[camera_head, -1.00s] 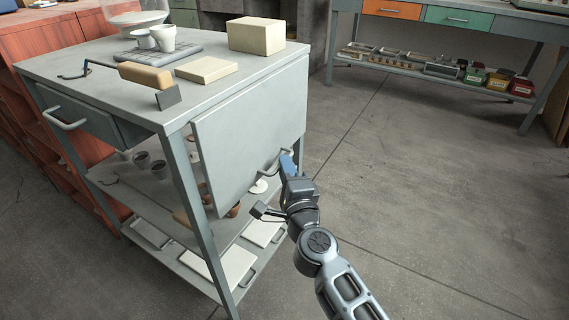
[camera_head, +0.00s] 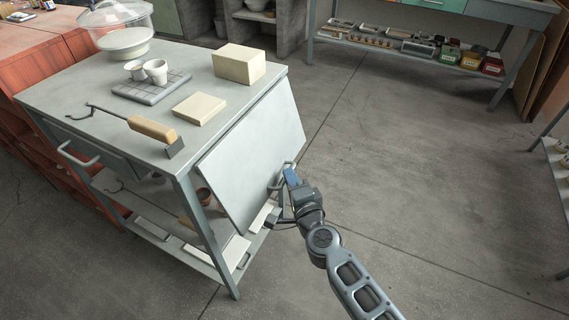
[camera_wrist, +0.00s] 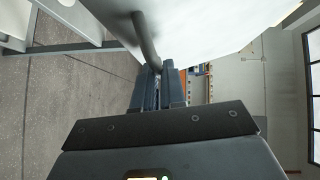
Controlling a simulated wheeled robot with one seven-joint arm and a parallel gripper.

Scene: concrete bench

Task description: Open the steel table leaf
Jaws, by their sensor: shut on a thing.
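The steel table leaf (camera_head: 252,150) is a flat grey-white panel hinged along the right edge of the grey table (camera_head: 75,84). It hangs tilted, its lower edge swung outward from the table. A bar handle (camera_head: 281,174) is fixed near its lower edge. My gripper (camera_head: 289,174) is shut on this handle at the leaf's lower right. In the wrist view the handle (camera_wrist: 147,40) runs down between the fingers of my gripper (camera_wrist: 157,84), and the leaf's pale face (camera_wrist: 200,25) fills the top.
On the tabletop are a tan block (camera_head: 239,64), a flat slab (camera_head: 199,109), white cups (camera_head: 155,71), a tile (camera_head: 150,88), a wooden-handled tool (camera_head: 151,128) and a glass dome (camera_head: 115,15). Trays lie on the lower shelf. Floor to the right is clear (camera_head: 420,150).

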